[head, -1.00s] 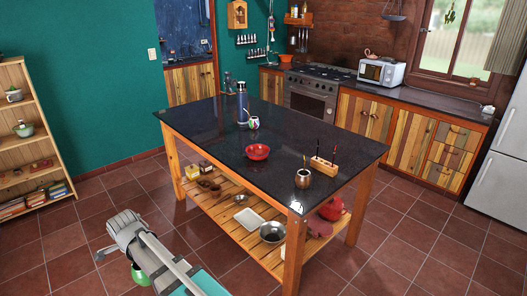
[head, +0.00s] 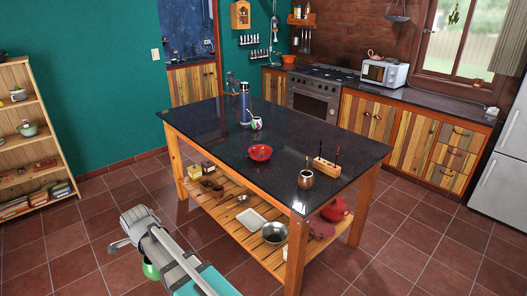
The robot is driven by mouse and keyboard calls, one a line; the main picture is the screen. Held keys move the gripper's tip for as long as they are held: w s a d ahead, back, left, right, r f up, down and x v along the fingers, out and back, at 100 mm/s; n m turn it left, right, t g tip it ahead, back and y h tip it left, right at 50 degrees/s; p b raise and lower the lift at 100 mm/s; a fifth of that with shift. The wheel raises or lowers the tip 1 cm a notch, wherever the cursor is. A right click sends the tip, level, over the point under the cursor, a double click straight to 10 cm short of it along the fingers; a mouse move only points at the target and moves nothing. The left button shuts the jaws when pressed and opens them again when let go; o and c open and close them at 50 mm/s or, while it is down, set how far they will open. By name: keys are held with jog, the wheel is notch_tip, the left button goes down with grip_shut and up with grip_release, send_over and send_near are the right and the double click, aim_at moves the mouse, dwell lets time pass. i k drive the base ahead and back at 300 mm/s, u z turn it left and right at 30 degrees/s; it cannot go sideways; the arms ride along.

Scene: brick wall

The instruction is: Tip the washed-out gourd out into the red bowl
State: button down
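The red bowl (head: 260,153) stands upright near the middle of the dark table top (head: 215,155). My arm reaches in at the lower left, over the floor and clear of the table. A green, round vessel with a pale rim (head: 151,271), which looks like the gourd, hangs under the end of my arm, partly hidden by it. It moves with the arm, so my gripper appears shut on it; the fingers are hidden. I cannot see what is inside the vessel.
On the table stand a tall blue flask (head: 245,104), a white patterned cup (head: 256,124), a brown metal-rimmed cup (head: 305,180) and a wooden block with upright sticks (head: 324,165). A wooden shelf (head: 30,135) stands at the left. The floor between shelf and table is clear.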

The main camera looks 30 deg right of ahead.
aim_at(258, 153)
jog(key=z, duration=0.8)
jog(key=i, duration=1)
jog(key=z, duration=0.05)
